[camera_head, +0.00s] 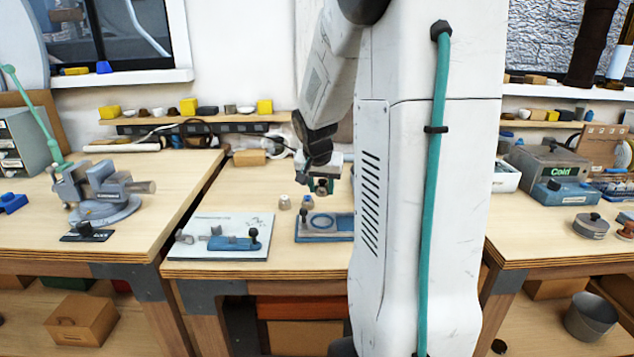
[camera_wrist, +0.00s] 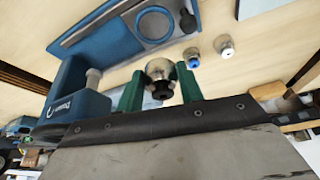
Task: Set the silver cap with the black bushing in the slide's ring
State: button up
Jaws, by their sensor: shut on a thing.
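My gripper (camera_wrist: 159,70) is shut on the silver cap (camera_wrist: 158,67), which sits between its two green fingers in the wrist view. The black bushing (camera_wrist: 161,90) is on the cap's end facing the wrist camera. In the head view my gripper (camera_head: 322,186) hangs above the table, behind the blue slide (camera_head: 322,237); the cap is too small to make out there. The slide's ring (camera_head: 321,220) looks empty. In the wrist view the ring (camera_wrist: 154,25) lies beyond the cap, apart from it, beside a black knob (camera_wrist: 188,20).
Two other small caps stand on the table: one with a blue bushing (camera_wrist: 192,57) and one with a pale top (camera_wrist: 225,47). A white board (camera_head: 210,228) with a blue clamp (camera_head: 235,243) lies left of the slide. A vise (camera_head: 100,192) stands on the left bench.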

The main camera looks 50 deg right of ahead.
jog(key=shift+f, duration=4.15)
jog(key=shift+f, duration=0.15)
jog(key=o, duration=1.1)
jog(key=shift+a+r, duration=0.1)
jog(key=shift+r, duration=0.4)
jog(key=v, duration=0.5)
jog(key=shift+a+r, duration=0.15)
jog(key=shift+r, duration=0.1)
jog(key=shift+s+a+r, duration=0.2)
jog(key=shift+s+r, duration=0.1)
jog(key=shift+r, duration=0.3)
